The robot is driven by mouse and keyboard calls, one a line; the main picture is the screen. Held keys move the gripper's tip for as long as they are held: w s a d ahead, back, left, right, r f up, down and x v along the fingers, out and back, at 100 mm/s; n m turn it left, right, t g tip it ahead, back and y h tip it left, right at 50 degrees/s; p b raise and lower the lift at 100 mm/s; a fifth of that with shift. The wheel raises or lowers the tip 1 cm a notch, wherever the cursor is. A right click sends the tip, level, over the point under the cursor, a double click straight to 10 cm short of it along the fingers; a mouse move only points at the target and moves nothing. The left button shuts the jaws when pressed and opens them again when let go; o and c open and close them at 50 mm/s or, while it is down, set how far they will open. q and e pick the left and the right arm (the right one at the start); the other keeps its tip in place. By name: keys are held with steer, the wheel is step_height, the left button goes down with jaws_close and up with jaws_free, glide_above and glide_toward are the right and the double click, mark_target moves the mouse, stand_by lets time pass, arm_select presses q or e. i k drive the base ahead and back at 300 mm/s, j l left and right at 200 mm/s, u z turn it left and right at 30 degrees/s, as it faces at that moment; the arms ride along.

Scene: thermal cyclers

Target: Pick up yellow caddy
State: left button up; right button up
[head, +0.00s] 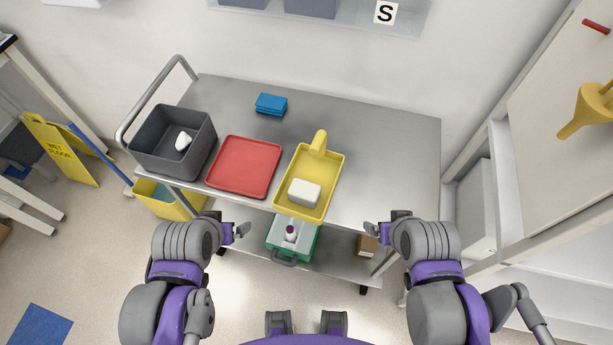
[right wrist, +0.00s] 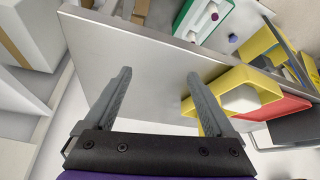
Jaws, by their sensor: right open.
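The yellow caddy (head: 327,175) stands on the top of the metal cart, right of the red tray. It has a raised yellow handle at its far end and a white block (head: 304,193) inside near its front end.
On the metal cart (head: 390,150) are a red tray (head: 244,167), a grey bin (head: 160,160) with a white item, and blue blocks (head: 271,104). The cart top right of the caddy is clear. A green box (head: 300,250) sits on the lower shelf. White shelving (head: 500,190) stands right.

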mark_target(314, 163)
steer(key=k+j+z, duration=0.15)
steer(key=j, duration=0.25)
steer(key=j+z, duration=0.15)
steer(key=j, duration=0.25)
steer(key=k+j+z, duration=0.1)
steer(key=j, duration=0.25)
steer(key=k+j+z, duration=0.15)
steer(key=k+j, duration=0.1)
steer(key=j, duration=0.1)
